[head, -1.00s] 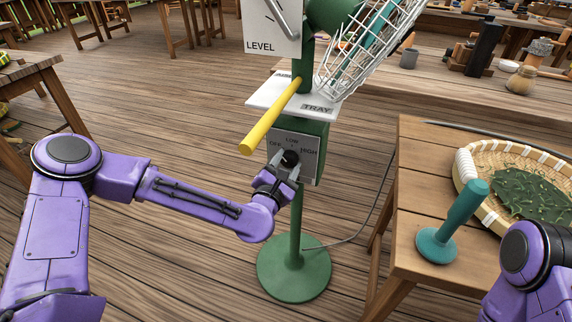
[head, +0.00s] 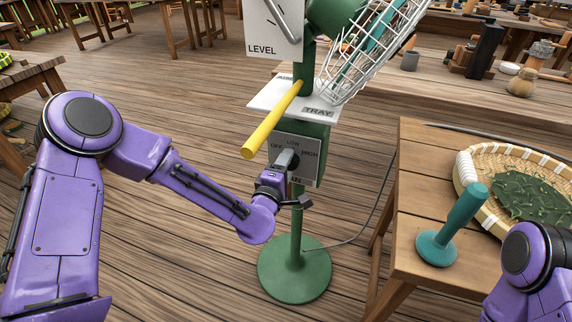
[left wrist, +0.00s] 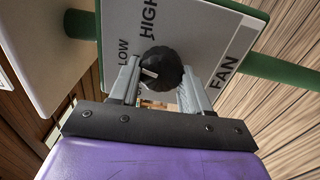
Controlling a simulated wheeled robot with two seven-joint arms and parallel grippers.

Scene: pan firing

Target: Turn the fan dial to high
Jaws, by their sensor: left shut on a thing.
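The fan dial is a black knob with a white pointer mark (left wrist: 161,67), on a pale panel (left wrist: 205,25) lettered LOW, HIGH and FAN in the left wrist view. The pointer faces left there, roughly toward LOW. In the head view the panel (head: 308,171) sits on a green stand, with OFF at left, LOW at top and HIGH at right. My left gripper (head: 288,160) is at the dial and hides part of it. In the left wrist view its fingers (left wrist: 160,72) are shut on the dial from both sides. My right gripper is out of view.
A wooden table (head: 412,185) at right holds a teal-handled tool (head: 455,222) and a woven basket (head: 470,167).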

